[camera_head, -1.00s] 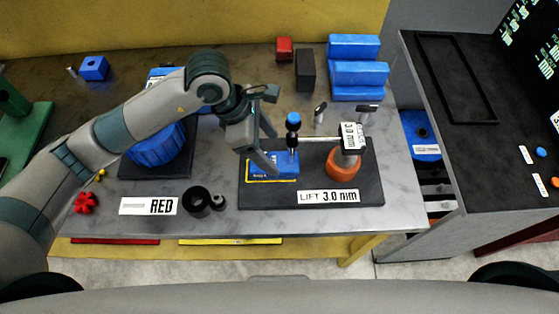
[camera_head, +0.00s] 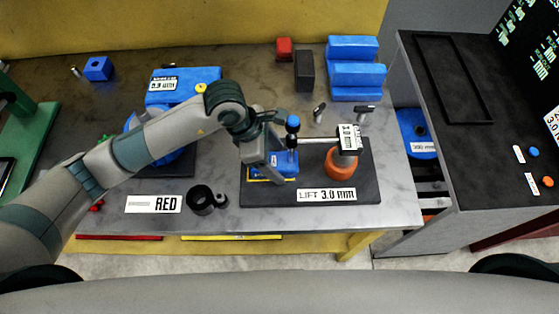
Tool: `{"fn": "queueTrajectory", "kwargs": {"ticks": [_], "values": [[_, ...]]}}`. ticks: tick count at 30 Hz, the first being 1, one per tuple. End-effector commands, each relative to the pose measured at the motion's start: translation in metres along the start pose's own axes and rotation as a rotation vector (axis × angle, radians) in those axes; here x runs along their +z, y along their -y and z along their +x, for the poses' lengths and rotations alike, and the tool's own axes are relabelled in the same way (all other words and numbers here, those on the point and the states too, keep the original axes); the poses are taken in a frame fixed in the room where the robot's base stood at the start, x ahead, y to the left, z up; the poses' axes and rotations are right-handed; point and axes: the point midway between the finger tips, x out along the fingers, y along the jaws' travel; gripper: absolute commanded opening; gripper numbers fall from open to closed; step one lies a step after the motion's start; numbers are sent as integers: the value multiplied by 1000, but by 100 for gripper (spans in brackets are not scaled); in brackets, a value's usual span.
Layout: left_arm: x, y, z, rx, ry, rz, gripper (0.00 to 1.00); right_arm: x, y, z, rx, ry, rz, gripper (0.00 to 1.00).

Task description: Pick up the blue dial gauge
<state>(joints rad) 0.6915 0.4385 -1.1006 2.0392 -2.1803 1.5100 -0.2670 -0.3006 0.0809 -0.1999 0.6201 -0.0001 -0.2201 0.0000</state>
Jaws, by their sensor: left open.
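A gauge with a blue round cap (camera_head: 293,123) and a dark stem stands at the end of a silver arm from an orange-based post (camera_head: 342,165). Under it, a blue block (camera_head: 284,167) with yellow edging lies on the black plate (camera_head: 368,184) labelled "LIFT 3.0 mm". I cannot tell for sure which of these blue things is the dial gauge. My left gripper (camera_head: 278,160) is open, pointing down over the left part of the blue block, just left of the gauge stem. It partly hides the block; contact cannot be told. My right gripper is not in view.
A blue stepped block (camera_head: 355,68), a dark block (camera_head: 304,70) and a red cube (camera_head: 284,48) stand at the back. A black ring (camera_head: 200,200) and a "RED" sign (camera_head: 154,204) are at the front left. Small upright pieces stand behind the post.

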Motion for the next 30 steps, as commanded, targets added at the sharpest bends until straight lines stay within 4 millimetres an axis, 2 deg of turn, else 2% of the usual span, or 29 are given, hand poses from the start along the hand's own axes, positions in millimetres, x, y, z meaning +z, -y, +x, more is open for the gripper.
{"fn": "queueTrajectory", "kwargs": {"ticks": [1, 6, 9, 22, 30], "values": [[0, 0, 0, 0, 0, 0, 62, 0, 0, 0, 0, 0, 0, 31], [0, 0, 0, 0, 0, 0, 21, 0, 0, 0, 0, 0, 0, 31], [0, 0, 0, 0, 0, 0, 0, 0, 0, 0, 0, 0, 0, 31], [3, -2, -5, 4, 3, 2, 0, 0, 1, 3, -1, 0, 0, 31], [12, -2, -25, 5, 5, 3, 0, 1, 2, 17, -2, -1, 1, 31]]}}
